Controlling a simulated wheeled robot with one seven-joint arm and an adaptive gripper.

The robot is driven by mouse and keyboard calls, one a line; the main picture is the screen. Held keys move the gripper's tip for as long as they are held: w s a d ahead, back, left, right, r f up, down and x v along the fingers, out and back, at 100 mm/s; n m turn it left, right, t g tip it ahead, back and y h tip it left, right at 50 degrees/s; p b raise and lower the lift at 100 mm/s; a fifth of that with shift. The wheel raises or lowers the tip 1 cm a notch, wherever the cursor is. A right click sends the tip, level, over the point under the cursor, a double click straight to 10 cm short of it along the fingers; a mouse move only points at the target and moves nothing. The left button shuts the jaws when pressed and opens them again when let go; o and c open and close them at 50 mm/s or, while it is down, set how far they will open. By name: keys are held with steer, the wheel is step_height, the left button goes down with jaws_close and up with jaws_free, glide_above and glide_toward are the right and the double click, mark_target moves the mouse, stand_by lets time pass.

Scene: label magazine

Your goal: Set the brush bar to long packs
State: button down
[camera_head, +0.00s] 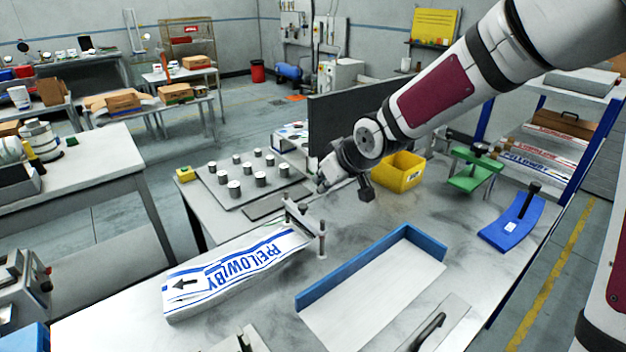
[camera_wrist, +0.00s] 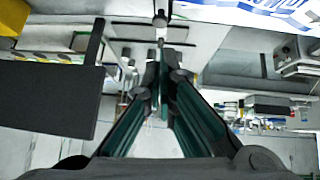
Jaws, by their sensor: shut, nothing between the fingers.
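A stack of white packs (camera_head: 235,265) with blue print lies on the table at the front left. A small grey bar on posts (camera_head: 303,214) crosses the far right end of the stack; I take it to be the brush bar. My gripper (camera_head: 322,186) is above and behind this bar, shut and empty, apart from it as far as I can tell. In the wrist view the dark green fingers of my gripper (camera_wrist: 160,48) meet near a dark-knobbed post (camera_wrist: 160,20). The printed packs (camera_wrist: 265,8) show at the top right there. Any setting marks are too small to read.
A blue-edged tray (camera_head: 370,262) lies right of the stack. A plate with several metal pegs (camera_head: 247,180) is behind it. A dark panel (camera_head: 345,120) stands behind my gripper. A yellow bin (camera_head: 398,176), green fixture (camera_head: 474,172) and blue curved piece (camera_head: 511,222) are farther right.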

steer(key=w+y, duration=0.1)
steer(key=w, duration=0.1)
steer(key=b, duration=0.1)
glide_above(306, 208)
step_height(306, 208, down, 9)
steer(key=shift+f, duration=0.1)
steer(key=shift+w+f, duration=0.1)
steer(key=shift+f, duration=0.5)
step_height(306, 208, down, 4)
steer(key=shift+w+r+b, duration=0.1)
steer(key=shift+b, duration=0.6)
